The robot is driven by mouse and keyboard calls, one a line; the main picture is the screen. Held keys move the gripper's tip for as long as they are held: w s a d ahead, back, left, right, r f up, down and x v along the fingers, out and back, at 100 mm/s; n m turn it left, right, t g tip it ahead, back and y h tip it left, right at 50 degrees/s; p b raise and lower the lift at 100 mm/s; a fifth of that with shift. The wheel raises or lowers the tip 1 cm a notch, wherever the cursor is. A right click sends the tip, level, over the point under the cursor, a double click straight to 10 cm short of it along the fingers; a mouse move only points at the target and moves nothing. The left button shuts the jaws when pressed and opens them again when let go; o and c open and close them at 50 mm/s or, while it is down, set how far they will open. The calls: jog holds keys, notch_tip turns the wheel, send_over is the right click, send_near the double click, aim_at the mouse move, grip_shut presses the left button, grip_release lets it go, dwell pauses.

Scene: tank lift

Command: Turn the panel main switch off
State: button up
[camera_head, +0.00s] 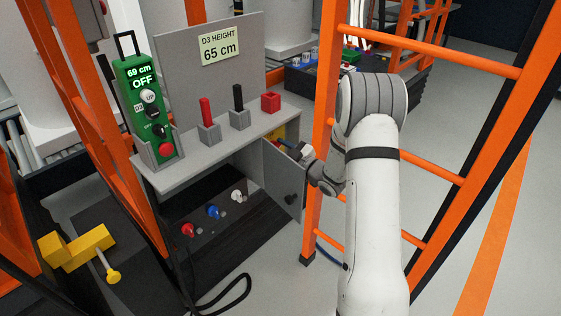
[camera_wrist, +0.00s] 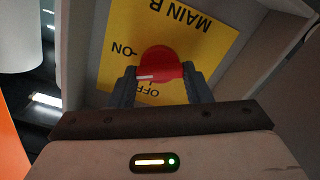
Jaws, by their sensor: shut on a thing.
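The panel main switch is a red round knob (camera_wrist: 162,63) with a white pointer line. It sits on a yellow plate (camera_wrist: 190,35) marked "MAIN B", "ON" and "OFF", seen upside down in the wrist view. The white line points left and slightly down, between the words ON and OFF. My gripper (camera_wrist: 160,80) has one dark finger on each side of the knob and is shut on it. In the head view my gripper (camera_head: 290,147) reaches into the cabinet under the bench, near the yellow plate (camera_head: 279,132).
The cabinet door (camera_head: 284,182) stands open just below my gripper. Orange ladder rails (camera_head: 323,120) stand close beside my arm. The grey bench (camera_head: 225,137) above holds a green control pendant (camera_head: 138,85) and several lever blocks. Grey walls surround the switch plate.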

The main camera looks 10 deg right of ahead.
jog(key=n+b, duration=0.2)
jog(key=b, duration=0.2)
jog(key=n+b, duration=0.3)
jog(key=b, duration=0.1)
jog(key=n+b, duration=0.2)
jog(key=b, duration=0.2)
jog(key=shift+f, duration=0.4)
jog(key=n+b, duration=0.2)
jog(key=b, duration=0.2)
jog(key=shift+n, duration=0.4)
jog(key=n+b, duration=0.1)
jog(key=b, duration=0.1)
jog(key=n+b, duration=0.1)
jog(key=b, duration=0.1)
jog(key=shift+a+r+n, duration=0.1)
jog(key=shift+r+n, duration=0.15)
jog(key=shift+n, duration=0.15)
jog(key=shift+r, duration=0.1)
jog(key=o, duration=1)
jog(key=shift+s, duration=0.15)
jog(key=p+v, duration=0.2)
jog(key=v, duration=0.5)
jog(key=shift+s+d, duration=0.2)
jog(key=shift+d, duration=0.05)
